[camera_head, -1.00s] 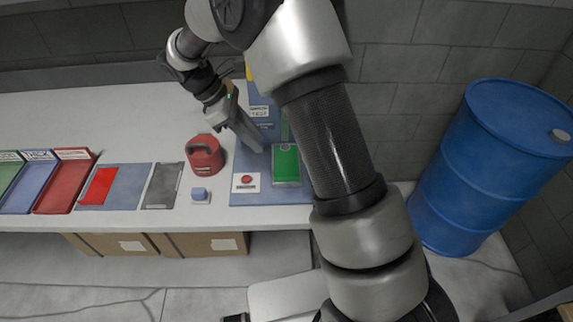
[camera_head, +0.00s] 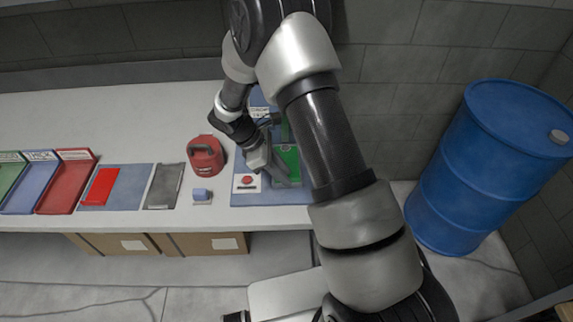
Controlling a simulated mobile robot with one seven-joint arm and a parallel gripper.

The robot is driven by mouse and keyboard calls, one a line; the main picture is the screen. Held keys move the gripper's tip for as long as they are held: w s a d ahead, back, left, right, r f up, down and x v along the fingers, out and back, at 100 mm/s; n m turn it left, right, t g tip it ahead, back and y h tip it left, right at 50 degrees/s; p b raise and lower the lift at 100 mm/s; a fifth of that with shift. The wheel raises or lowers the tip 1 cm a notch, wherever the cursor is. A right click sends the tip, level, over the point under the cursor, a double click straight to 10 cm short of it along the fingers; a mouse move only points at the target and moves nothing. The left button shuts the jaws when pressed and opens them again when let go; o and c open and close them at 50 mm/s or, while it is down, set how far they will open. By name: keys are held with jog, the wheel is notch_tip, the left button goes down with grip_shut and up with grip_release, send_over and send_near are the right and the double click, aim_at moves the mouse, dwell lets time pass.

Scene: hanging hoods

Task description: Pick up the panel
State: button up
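A green panel-like plate (camera_head: 291,158) lies on the blue board (camera_head: 240,198) at the right part of the bench, partly covered by my gripper. My gripper (camera_head: 284,178) points down over the near left part of the green plate. The fingers are small and seen at a slant, so I cannot tell whether they are open or touch the plate. A flat red panel (camera_head: 101,187) lies on a blue-grey mat (camera_head: 130,185) to the left, well away from my gripper.
A red lidded container (camera_head: 206,157) and a small blue block (camera_head: 202,195) stand left of the board. A red button (camera_head: 247,180) is close beside my gripper. Labelled trays (camera_head: 66,185) are at far left. A blue drum (camera_head: 487,165) stands right of the bench.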

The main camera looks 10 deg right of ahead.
jog(key=shift+d+f, duration=0.1)
jog(key=shift+f, duration=0.15)
grip_shut()
jog(key=shift+r, duration=0.15)
